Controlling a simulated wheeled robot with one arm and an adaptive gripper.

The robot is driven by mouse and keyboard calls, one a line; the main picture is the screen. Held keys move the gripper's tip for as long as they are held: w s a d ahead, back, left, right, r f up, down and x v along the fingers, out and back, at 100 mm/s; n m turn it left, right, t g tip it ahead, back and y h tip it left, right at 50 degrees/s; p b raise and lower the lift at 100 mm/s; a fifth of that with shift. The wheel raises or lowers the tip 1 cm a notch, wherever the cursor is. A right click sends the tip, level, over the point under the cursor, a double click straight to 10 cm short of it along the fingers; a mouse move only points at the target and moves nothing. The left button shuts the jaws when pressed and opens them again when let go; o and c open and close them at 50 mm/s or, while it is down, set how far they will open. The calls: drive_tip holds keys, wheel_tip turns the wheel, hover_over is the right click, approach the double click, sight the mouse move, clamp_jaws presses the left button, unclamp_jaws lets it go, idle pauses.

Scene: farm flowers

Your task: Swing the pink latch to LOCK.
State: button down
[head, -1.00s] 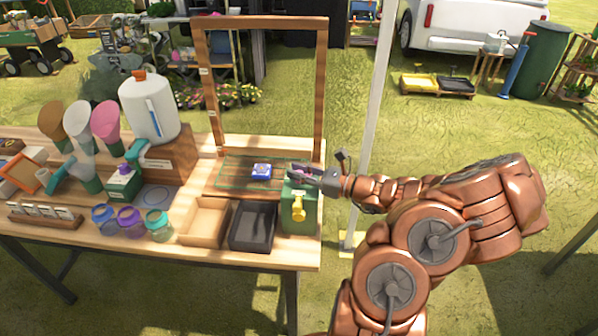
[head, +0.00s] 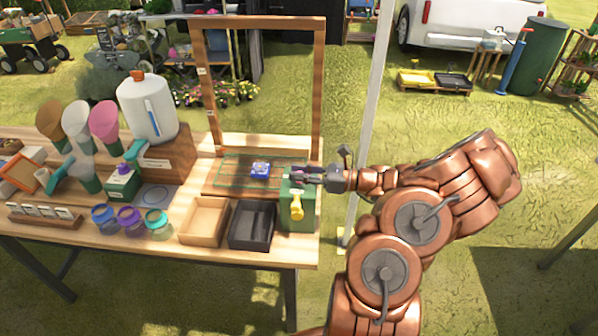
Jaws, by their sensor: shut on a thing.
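The pink latch (head: 299,183) is a small pink piece at the top of a green box (head: 298,222) at the right end of the wooden table. My gripper (head: 300,174) is at the top of the green box, its fingers pointing left and shut on the pink latch. The fingers hide most of the latch. A yellow knob (head: 296,208) sticks out of the front of the box, below the latch. No LOCK marking can be read at this size.
A black tray (head: 233,239) and a tan tray (head: 190,236) stand left of the green box. A blue item (head: 261,169) lies on the board behind. A wooden frame (head: 319,100) rises at the back, and a white pole (head: 377,110) stands right of the table.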

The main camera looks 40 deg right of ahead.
drive_tip(key=shift+d, duration=0.1)
drive_tip(key=c, duration=1.1)
unclamp_jaws()
drive_tip(key=shift+s, duration=0.15)
drive_tip(key=v, duration=1.2)
